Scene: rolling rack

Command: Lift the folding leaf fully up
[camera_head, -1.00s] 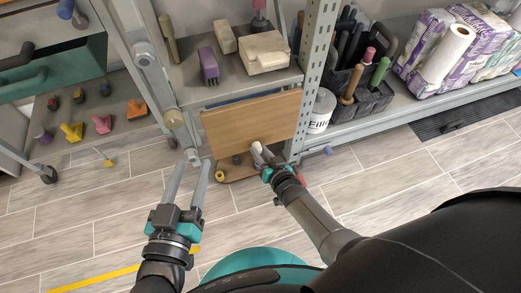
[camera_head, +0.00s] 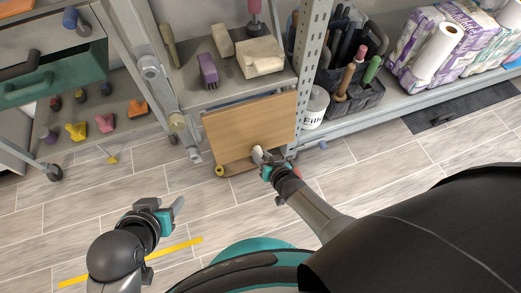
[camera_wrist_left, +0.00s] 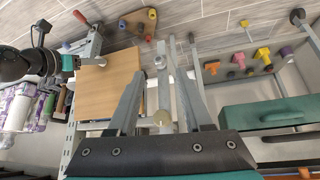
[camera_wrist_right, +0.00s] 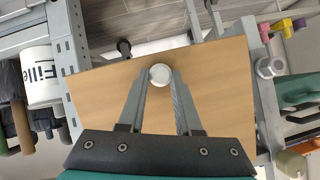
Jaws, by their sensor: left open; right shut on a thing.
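The folding leaf (camera_head: 245,130) is a light wooden panel hanging below the rack's middle shelf, tilted, with its face toward me. It fills much of the right wrist view (camera_wrist_right: 215,85) and also shows in the left wrist view (camera_wrist_left: 108,85). My right gripper (camera_head: 260,158) is at the leaf's lower right, shut on a white round knob (camera_wrist_right: 160,75) near the leaf's edge. My left gripper (camera_head: 176,212) is open and empty, low over the floor left of and away from the leaf. Its spread fingers show in the left wrist view (camera_wrist_left: 165,90).
The rack's shelf (camera_head: 215,92) above holds a purple brush (camera_head: 207,69) and pale blocks (camera_head: 260,55). A white tub (camera_head: 315,108) stands right of the leaf. A cart with a teal drawer (camera_head: 65,75) stands left.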

